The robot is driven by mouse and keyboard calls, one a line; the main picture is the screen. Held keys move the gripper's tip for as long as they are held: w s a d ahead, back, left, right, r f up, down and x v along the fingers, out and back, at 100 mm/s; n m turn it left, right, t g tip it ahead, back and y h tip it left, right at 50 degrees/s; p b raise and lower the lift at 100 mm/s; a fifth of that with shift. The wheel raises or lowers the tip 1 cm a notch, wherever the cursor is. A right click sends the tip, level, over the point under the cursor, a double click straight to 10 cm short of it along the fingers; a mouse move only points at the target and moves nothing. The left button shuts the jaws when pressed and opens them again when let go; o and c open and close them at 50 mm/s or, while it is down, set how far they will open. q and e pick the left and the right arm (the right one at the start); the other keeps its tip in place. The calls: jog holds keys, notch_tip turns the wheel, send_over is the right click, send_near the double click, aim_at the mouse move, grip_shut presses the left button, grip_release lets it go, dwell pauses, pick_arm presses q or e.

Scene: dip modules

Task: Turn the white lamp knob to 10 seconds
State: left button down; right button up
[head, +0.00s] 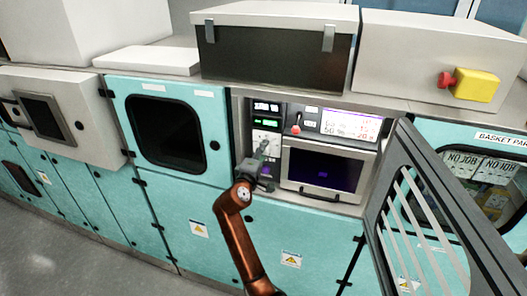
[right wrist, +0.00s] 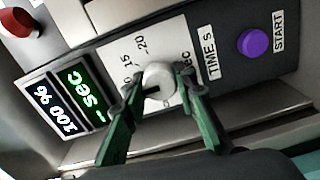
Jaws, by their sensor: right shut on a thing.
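The white lamp knob (right wrist: 160,80) shows in the right wrist view on a white dial plate (right wrist: 140,47) with marks such as 15 and 20. A dark pointer line shows on the knob's lower left side. My right gripper (right wrist: 162,92) has its two green fingers on either side of the knob, shut on it. The fingers hide part of the dial marks. In the head view my right gripper (head: 262,158) reaches the control panel left of the dark screen. My left gripper is not in view.
A green display (right wrist: 85,95) reads "- sec" beside a "100 %" display (right wrist: 52,108). A purple START button (right wrist: 255,42) and a red knob (right wrist: 18,22) flank the dial. An open slatted door (head: 430,210) stands to the right in the head view.

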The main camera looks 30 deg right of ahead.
jog(key=o, duration=1.2)
jog(key=shift+c, duration=0.2)
jog(key=v, duration=1.2)
